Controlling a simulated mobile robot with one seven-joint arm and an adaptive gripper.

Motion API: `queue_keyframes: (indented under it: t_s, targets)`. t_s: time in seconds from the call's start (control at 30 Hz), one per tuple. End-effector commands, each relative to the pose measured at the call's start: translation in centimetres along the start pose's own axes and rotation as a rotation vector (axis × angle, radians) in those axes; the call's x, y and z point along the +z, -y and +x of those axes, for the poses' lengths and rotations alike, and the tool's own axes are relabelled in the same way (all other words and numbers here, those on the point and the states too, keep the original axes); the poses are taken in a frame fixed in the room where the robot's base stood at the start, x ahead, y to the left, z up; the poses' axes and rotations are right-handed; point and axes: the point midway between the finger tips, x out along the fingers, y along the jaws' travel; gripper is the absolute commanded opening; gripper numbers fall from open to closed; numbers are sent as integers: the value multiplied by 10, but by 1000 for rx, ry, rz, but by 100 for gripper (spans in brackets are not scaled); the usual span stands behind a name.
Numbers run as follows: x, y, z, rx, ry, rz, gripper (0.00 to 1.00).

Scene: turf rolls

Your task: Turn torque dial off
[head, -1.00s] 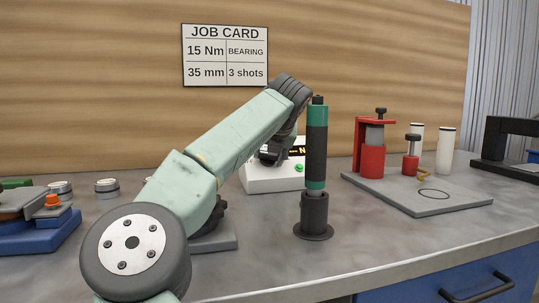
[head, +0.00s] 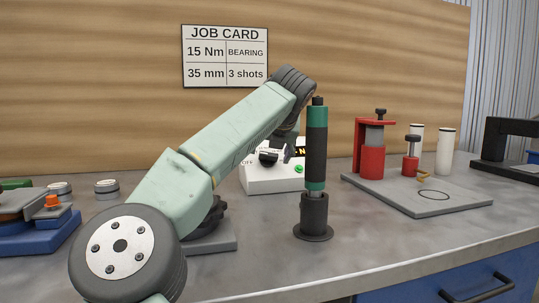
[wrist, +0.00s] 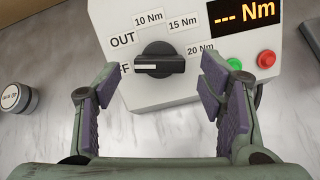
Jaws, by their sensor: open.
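The torque dial (wrist: 160,65) is a black knob on the front of a white box (wrist: 118,30). In the wrist view its white mark lies level and points left, toward the partly hidden OFF label (wrist: 125,68). Labels for OUT, 10, 15 and 20 Nm stand around it. The display (wrist: 242,14) reads "--- Nm". My gripper (wrist: 160,84) is open and empty, its fingers spread to either side below the dial, apart from it. In the head view, the box (head: 272,184) is partly behind my arm.
A green button (wrist: 234,64) and a red button (wrist: 266,59) sit right of the dial. A green and black tool (head: 316,145) stands upright in a holder before the box. A grey plate (head: 425,203) with red fixtures is at the right.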

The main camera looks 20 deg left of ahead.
Motion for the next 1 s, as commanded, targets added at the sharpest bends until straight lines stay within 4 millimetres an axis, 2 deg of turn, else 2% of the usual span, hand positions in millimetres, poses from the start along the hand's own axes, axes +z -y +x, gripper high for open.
queue_keyframes:
  t_s: [0.1, 0.3, 0.73, 0.87, 1.0]
  targets:
    - [0, 0, -22, -1, 2, 1, 63]
    - [0, 0, -46, -1, 0, 0, 63]
    - [2, -1, -53, 1, 0, 0, 63]
    - [17, -4, -65, 0, 0, 0, 63]
    - [48, -11, -90, 0, 0, 0, 63]
